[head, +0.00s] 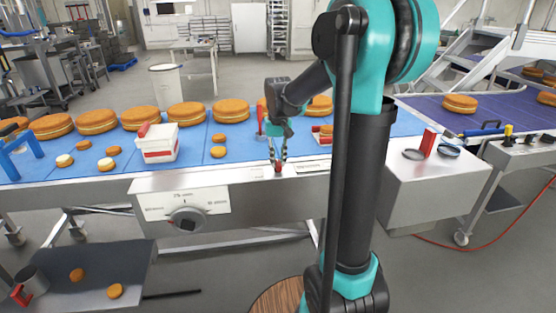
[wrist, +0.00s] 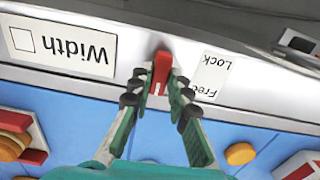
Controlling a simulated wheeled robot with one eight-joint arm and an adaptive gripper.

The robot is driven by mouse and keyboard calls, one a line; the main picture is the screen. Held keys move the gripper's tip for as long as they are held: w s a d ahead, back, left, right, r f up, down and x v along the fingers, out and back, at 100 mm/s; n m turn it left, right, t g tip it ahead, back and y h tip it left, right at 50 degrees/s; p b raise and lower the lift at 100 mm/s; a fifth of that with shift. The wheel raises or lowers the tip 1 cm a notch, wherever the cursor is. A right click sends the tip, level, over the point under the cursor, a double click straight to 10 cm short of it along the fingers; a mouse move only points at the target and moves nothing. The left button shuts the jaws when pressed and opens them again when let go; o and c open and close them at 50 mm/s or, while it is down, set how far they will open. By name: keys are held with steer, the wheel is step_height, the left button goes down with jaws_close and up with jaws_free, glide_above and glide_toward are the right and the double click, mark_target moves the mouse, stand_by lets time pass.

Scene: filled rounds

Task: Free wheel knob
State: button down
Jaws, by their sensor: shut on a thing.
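A small red knob (wrist: 161,72) stands on the pale front rail of the conveyor, between a "Width" label (wrist: 60,47) and a "Free / Lock" label (wrist: 211,77). The labels appear upside down in the wrist view. My gripper (wrist: 160,88) is shut on the red knob, with one fingertip on each side. In the head view my gripper (head: 278,163) reaches down to the rail's top edge, and a bit of the red knob (head: 278,169) shows between the fingers. The fingers hide part of the knob's sides.
Large round cakes (head: 187,115) line the blue belt (head: 195,141) behind the rail. A white and red box (head: 159,147) and small rounds (head: 219,152) sit left of my gripper. A dial (head: 187,220) is on the front panel. A steel box (head: 436,183) stands right.

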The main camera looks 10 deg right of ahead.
mark_target(278, 162)
steer(key=c, duration=1.4)
jaws_free()
steer(key=shift+c, duration=0.2)
steer(key=shift+r, duration=0.1)
step_height(278, 162, up, 12)
steer(key=s+d+f+t, duration=0.2)
steer(key=s+f, duration=0.9)
steer(key=f, duration=0.1)
steer(key=s+d+f+t, duration=0.2)
steer(key=s+f, duration=0.8)
steer(key=f, duration=0.1)
steer(key=shift+s+f, duration=0.35)
steer(key=shift+f, duration=0.05)
